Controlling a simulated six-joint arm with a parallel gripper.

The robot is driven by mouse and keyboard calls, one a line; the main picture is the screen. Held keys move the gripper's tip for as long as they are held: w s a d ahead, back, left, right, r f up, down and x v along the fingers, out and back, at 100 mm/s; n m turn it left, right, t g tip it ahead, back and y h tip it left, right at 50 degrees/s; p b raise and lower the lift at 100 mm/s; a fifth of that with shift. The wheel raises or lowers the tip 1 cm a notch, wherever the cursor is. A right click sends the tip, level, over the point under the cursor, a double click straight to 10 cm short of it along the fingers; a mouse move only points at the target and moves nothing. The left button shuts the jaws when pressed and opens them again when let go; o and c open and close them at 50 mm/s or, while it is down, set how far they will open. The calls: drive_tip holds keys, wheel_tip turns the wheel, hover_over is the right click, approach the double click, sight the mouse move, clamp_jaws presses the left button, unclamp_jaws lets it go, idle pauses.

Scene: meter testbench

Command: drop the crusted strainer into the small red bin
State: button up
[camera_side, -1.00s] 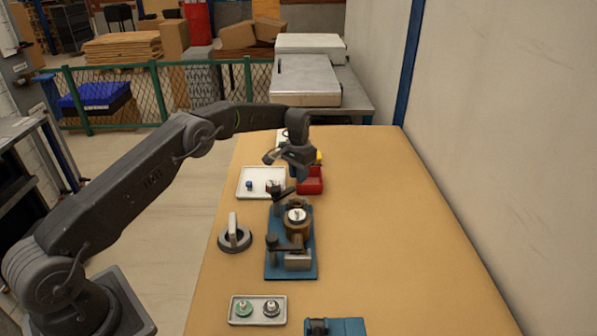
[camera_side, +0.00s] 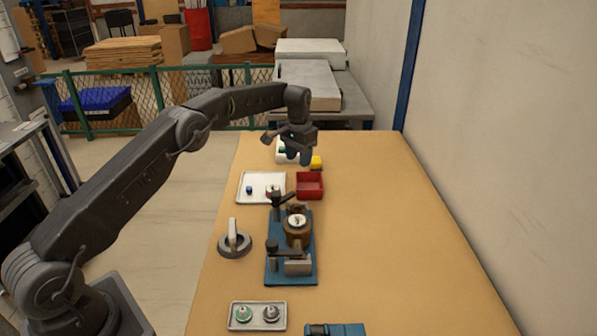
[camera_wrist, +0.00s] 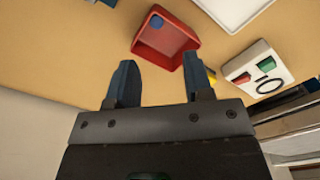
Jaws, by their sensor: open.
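The small red bin (camera_side: 310,191) stands on the table beyond the blue fixture. In the wrist view the red bin (camera_wrist: 190,42) lies just past my fingertips, with a small blue patch (camera_wrist: 157,20) at its far inner corner; I cannot tell whether that is a mark or an object. My gripper (camera_side: 299,158) is open, above the table behind the bin. Its two fingers (camera_wrist: 161,75) have nothing between them in the wrist view. I cannot surely identify the crusted strainer; small parts are too small to tell apart.
A blue fixture (camera_side: 276,266) holds a brass-coloured round body (camera_side: 298,232). A white tray (camera_side: 250,178) with small parts lies left of the bin. A front tray (camera_side: 257,322) holds a green and a grey part. A yellow item (camera_side: 316,162) sits behind the bin. The table's right side is clear.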

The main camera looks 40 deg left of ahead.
drive_tip(key=s+d+r+t, duration=0.1)
drive_tip(key=s+d+r, duration=0.1)
drive_tip(key=r, duration=0.6)
drive_tip(key=s+d+r, duration=0.2)
drive_tip(key=s+r, duration=0.1)
drive_tip(key=r, duration=0.5)
drive_tip(key=s+d+r+t, duration=0.1)
drive_tip(key=s+d+r, duration=0.1)
drive_tip(key=s+r, duration=0.3)
drive_tip(key=s+d+r+t, duration=0.1)
drive_tip(key=s+d+r, duration=0.1)
drive_tip(key=s, duration=0.5)
drive_tip(key=s+d+f+t, duration=0.1)
drive_tip(key=s+d+f, duration=0.1)
drive_tip(key=s, duration=1)
drive_tip(key=s+d+f+t, duration=0.1)
drive_tip(key=s+f, duration=0.3)
drive_tip(key=s, duration=0.8)
drive_tip(key=shift+s+d+f+t, duration=0.2)
drive_tip(key=shift+s+d+t, duration=0.1)
drive_tip(key=shift+d, duration=0.55)
